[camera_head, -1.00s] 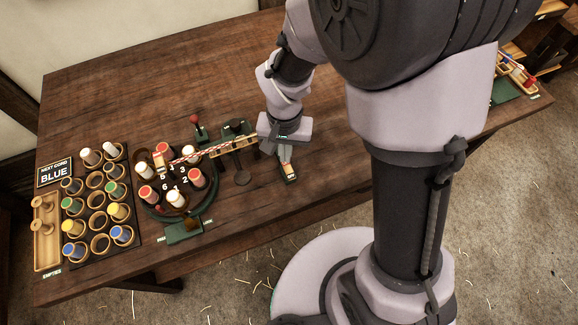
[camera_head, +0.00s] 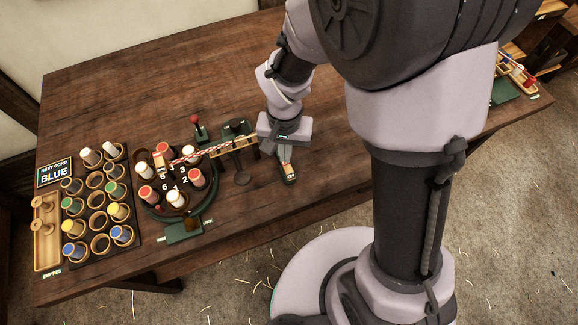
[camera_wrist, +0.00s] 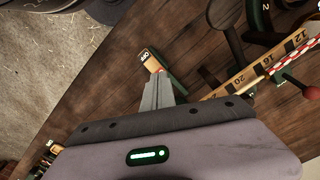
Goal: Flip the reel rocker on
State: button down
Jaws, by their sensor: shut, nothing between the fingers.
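The reel rocker (camera_head: 291,179) is a small switch box with a pale, lettered plate on the table, to the right of the round reel stand. The lettering is too small to read surely. My gripper (camera_head: 286,162) points down at the rocker with its fingers together and empty. In the wrist view the shut fingertips (camera_wrist: 159,76) are right at the rocker's near end. I cannot tell whether they touch it, and they hide part of it.
A round stand (camera_head: 152,209) with several reels is to the left, with a numbered wooden bar (camera_head: 233,145) and a red-knobbed lever (camera_head: 194,120) near it. A rack (camera_head: 88,222) of coloured reels is farther left. The table behind is clear.

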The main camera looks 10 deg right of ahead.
jog(key=shift+f+b, duration=0.95)
jog(key=shift+f, duration=0.1)
notch_tip(320, 180, up, 8)
jog(key=p, duration=0.6)
dwell(0.3)
jog(key=shift+r, duration=0.1)
